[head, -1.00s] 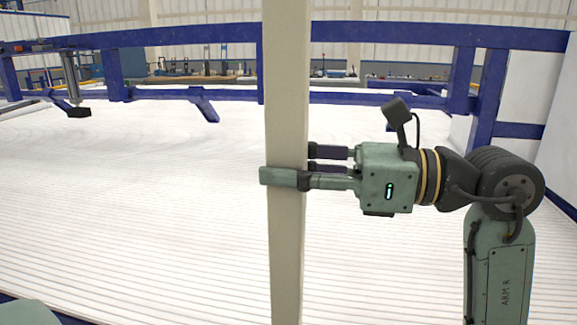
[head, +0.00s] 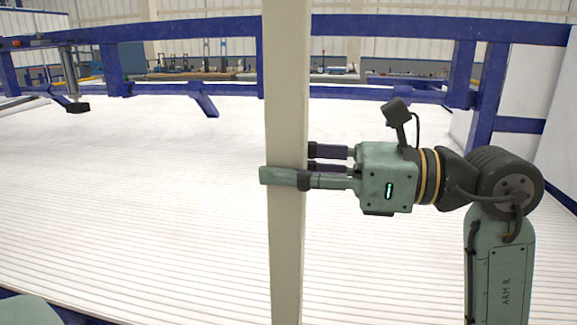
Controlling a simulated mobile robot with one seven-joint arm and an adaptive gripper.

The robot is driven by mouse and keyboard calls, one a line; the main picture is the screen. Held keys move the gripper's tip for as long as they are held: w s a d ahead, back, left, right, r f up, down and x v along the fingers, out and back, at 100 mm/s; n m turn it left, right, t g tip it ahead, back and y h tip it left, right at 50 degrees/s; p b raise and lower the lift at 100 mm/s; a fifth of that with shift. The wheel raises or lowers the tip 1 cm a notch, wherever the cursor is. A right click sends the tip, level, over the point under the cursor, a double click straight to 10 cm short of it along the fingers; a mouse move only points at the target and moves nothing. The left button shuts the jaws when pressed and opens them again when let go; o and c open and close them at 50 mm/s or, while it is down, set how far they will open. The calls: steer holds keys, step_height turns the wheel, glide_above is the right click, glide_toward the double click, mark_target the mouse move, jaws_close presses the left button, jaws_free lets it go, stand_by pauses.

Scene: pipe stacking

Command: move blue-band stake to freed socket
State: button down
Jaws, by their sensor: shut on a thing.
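An upright cream-coloured stake (head: 287,90) fills the middle of the head view from top edge to bottom edge. Its two ends are out of the frame, and no blue band shows on the visible part. My gripper (head: 287,174) is shut on the stake at about mid-picture, reaching in from the right. One finger passes across the near face of the stake. No socket is in view.
White ribbed pipes (head: 130,190) lie side by side across the area behind the stake. A blue frame (head: 400,30) with rails and posts borders them at the back and right. A white panel (head: 556,130) stands at the far right.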

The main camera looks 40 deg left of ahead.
steer(key=shift+f, duration=0.15)
steer(key=shift+f+b, duration=1)
steer(key=c, duration=1.4)
jaws_free()
steer(key=shift+c, duration=0.2)
steer(key=o, duration=0.3)
steer(key=shift+o, duration=0.2)
steer(key=shift+f, duration=0.1)
steer(key=v, duration=1.2)
